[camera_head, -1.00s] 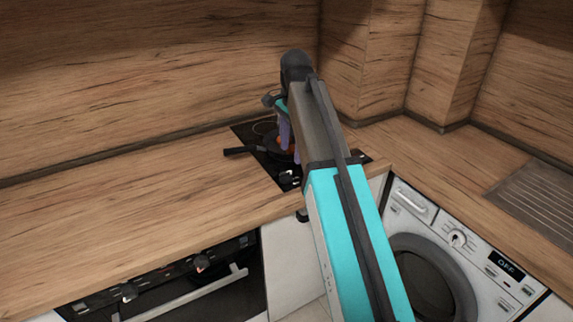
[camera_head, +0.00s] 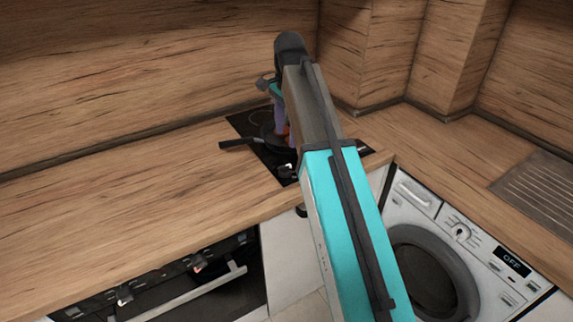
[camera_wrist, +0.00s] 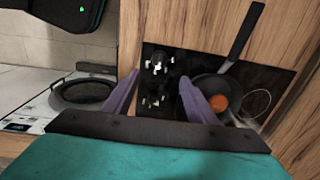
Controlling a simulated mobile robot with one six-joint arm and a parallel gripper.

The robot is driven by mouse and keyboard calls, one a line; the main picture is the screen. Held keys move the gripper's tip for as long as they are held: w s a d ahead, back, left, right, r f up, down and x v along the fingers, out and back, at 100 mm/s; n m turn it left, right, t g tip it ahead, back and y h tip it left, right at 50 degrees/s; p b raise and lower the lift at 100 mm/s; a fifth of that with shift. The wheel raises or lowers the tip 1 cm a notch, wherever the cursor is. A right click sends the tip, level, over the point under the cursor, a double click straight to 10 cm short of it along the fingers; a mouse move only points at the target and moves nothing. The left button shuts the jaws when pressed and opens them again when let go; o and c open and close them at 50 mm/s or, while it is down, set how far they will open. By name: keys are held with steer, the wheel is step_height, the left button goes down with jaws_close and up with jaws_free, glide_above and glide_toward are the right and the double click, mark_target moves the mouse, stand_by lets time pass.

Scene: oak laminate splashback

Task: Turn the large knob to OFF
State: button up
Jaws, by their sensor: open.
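A black cooktop (camera_wrist: 185,55) is set in the wooden counter and also shows in the head view (camera_head: 237,123). A cluster of black knobs with white marks (camera_wrist: 157,66) stands on it in the wrist view. I cannot tell which is the large knob, nor read its setting. My gripper (camera_wrist: 159,77) is open, its two purple fingers on either side of the knob cluster in the picture. I see no contact with a knob. In the head view my gripper (camera_head: 281,133) is over the cooktop, partly hidden by my arm.
A black pan (camera_wrist: 207,88) with an orange round thing (camera_wrist: 219,103) is close to the right finger. Its handle (camera_head: 238,144) points left in the head view. A washing machine (camera_head: 462,232) with a dial and OFF display stands right; an oven (camera_head: 165,285) is lower left.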

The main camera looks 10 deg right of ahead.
mark_target(285, 166)
steer(key=shift+w+a+f+p, duration=0.15)
steer(key=shift+f+p, duration=0.4)
steer(key=shift+f, duration=2.8)
steer(key=shift+w+d+f+p, duration=0.15)
steer(key=shift+f+p, duration=0.4)
steer(key=shift+f, duration=2.75)
steer(key=shift+a, duration=0.1)
steer(key=c, duration=1.1)
steer(key=shift+o, duration=0.2)
